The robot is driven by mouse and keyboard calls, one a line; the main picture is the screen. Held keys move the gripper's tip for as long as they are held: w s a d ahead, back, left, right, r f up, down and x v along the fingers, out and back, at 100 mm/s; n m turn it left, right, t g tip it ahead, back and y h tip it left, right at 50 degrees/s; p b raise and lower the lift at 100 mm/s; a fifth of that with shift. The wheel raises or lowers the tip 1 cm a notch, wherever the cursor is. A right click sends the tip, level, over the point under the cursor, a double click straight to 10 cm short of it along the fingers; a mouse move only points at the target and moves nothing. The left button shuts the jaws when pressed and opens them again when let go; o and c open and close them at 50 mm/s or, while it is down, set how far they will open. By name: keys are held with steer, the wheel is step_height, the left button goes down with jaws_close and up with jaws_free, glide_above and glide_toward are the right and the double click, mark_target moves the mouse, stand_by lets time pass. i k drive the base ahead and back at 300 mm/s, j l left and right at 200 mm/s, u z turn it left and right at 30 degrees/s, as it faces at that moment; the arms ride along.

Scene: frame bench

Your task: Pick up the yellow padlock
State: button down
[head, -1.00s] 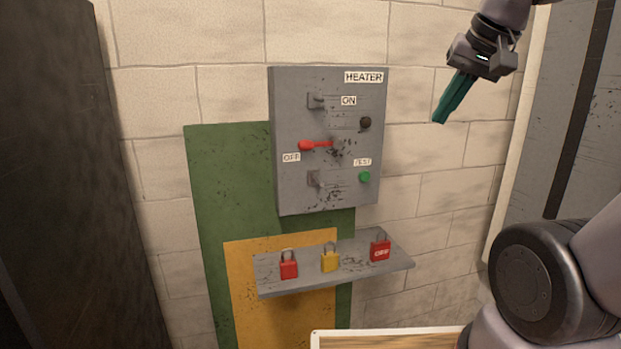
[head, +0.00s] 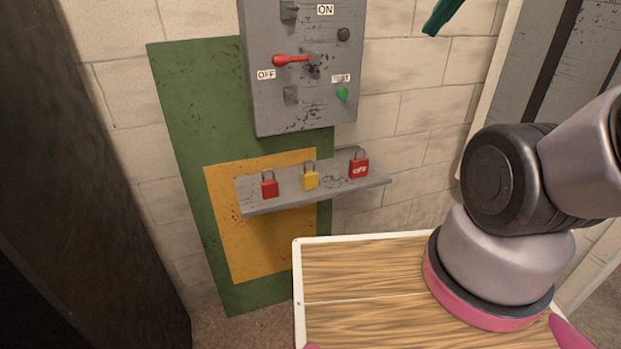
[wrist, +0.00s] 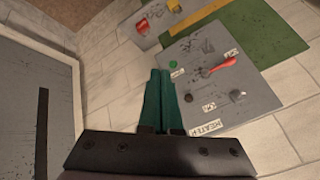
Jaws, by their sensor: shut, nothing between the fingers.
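The yellow padlock (head: 310,178) stands upright on a small grey shelf (head: 270,203), between two red padlocks, its shackle on top. In the wrist view the yellow padlock (wrist: 174,6) is at the top edge, small. My gripper (wrist: 163,72) is shut and empty, its teal fingers together. In the head view only the teal fingertips (head: 440,18) show at the top edge, above and to the right of the shelf, well apart from the padlock.
A plain red padlock (head: 269,186) stands to the left and a red padlock marked OFF (head: 358,166) to the right. A grey heater panel (head: 270,110) with a red lever (head: 291,59) is on the wall above the shelf. A dark cabinet (head: 90,200) is at left.

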mark_target(309, 180)
steer(key=i+l, duration=0.15)
steer(key=l, duration=0.15)
steer(key=i+l+u, duration=0.1)
steer(key=l, duration=0.25)
steer(key=i+l, duration=0.1)
steer(key=l, duration=0.2)
steer(key=i+l+u, duration=0.1)
steer(key=l, duration=0.25)
steer(key=i+l+u, duration=0.1)
steer(key=i+l, duration=0.35)
steer(key=i, duration=0.25)
